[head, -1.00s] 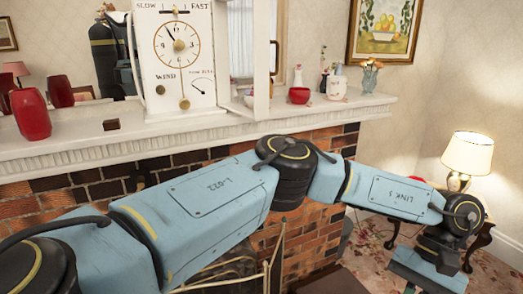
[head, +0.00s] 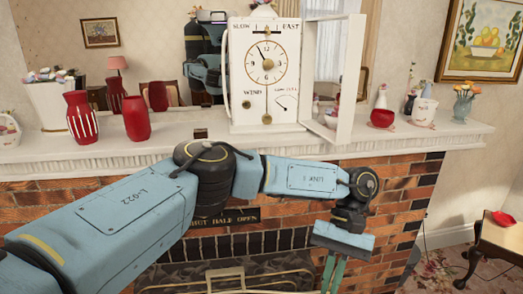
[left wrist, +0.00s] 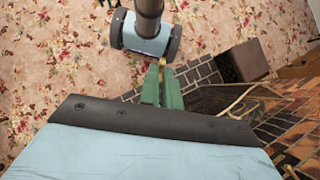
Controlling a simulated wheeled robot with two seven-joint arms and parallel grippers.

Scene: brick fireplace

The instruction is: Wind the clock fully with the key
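The white clock (head: 241,78) stands on the mantel with its glazed door (head: 344,80) swung open to the right. My left gripper (head: 330,288) hangs below the mantel, right of and lower than the clock, in front of the brickwork, fingers pointing down. In the left wrist view its green fingers (left wrist: 161,72) are close together around a small brass-coloured piece (left wrist: 163,62), apparently the key, mostly hidden. My right gripper is not in view.
Red vases (head: 137,118) and a small dark block (head: 200,133) stand on the mantel left of the clock. The fireplace fender (head: 225,279) lies below; a side table (head: 497,245) is at right.

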